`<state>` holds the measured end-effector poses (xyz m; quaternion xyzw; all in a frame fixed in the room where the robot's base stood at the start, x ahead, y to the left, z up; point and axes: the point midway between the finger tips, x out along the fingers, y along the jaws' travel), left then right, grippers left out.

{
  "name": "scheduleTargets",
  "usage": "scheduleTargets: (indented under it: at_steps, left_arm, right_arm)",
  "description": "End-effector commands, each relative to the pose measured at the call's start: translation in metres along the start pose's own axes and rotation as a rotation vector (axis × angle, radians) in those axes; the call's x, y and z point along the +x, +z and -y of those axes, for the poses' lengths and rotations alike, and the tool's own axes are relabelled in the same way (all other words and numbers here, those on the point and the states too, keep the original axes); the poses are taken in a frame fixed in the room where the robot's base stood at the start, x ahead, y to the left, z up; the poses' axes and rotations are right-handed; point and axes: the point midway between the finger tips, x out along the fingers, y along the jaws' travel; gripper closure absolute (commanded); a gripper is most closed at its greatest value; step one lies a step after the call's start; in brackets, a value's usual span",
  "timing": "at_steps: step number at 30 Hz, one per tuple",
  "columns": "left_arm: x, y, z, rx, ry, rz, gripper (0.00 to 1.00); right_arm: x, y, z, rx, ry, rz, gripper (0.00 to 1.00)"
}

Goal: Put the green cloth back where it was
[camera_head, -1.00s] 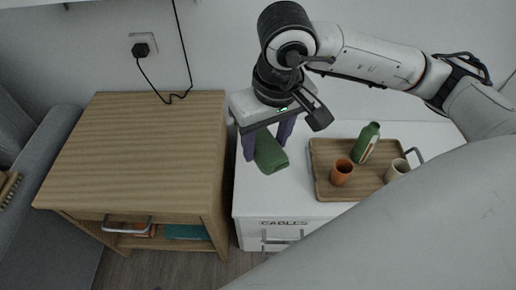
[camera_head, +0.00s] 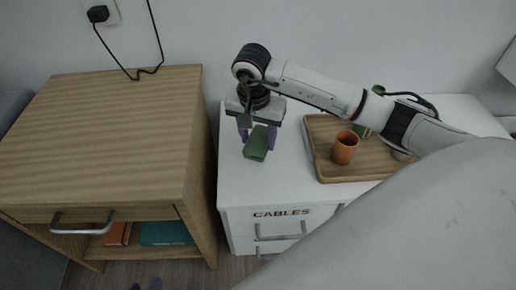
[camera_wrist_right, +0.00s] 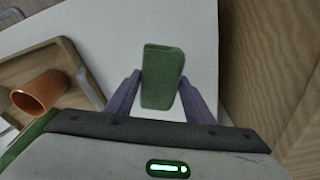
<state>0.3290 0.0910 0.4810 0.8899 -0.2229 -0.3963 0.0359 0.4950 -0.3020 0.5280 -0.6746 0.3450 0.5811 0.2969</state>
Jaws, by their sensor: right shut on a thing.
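The green cloth (camera_head: 255,146) is a folded, block-like bundle at the left part of the white cabinet top (camera_head: 233,182). My right gripper (camera_head: 257,140) points down from above and is shut on it, one purple finger on each side. In the right wrist view the cloth (camera_wrist_right: 162,78) sits between the two finger tips (camera_wrist_right: 160,93), over the white top. The cloth is at or just above the surface; I cannot tell if it touches.
A wooden tray (camera_head: 322,165) with an orange cup (camera_head: 345,147) stands right of the cloth. A green bottle (camera_head: 362,130) and a pale cup (camera_head: 402,155) are partly behind my arm. A wooden cabinet (camera_head: 120,110) stands left, across a narrow gap. The white top's front left is clear.

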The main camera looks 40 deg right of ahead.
Motion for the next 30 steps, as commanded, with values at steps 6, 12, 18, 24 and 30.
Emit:
scheduleTargets:
  at_steps: [6, 12, 18, 24, 30]
  left_arm:
    - [0.0, -0.003, -0.003, -0.007, 0.015, -0.023, 0.69]
    - [-0.001, -0.01, -0.009, -0.017, 0.039, -0.062, 0.69]
    - [-0.004, -0.014, -0.011, -0.018, 0.043, -0.071, 0.69]
    - [-0.002, -0.012, -0.011, -0.022, 0.047, -0.073, 0.69]
    - [-0.004, -0.015, -0.012, -0.022, 0.048, -0.078, 0.69]
  right_arm:
    - [0.019, 0.003, 0.0, -0.001, 0.001, 0.0, 0.73]
    - [0.046, 0.008, 0.0, -0.002, 0.0, 0.002, 0.73]
    - [0.046, 0.007, 0.0, -0.002, -0.001, -0.002, 0.73]
    - [0.051, 0.007, 0.0, -0.002, -0.001, -0.001, 0.73]
    - [0.049, 0.007, 0.0, -0.002, -0.001, -0.001, 0.33]
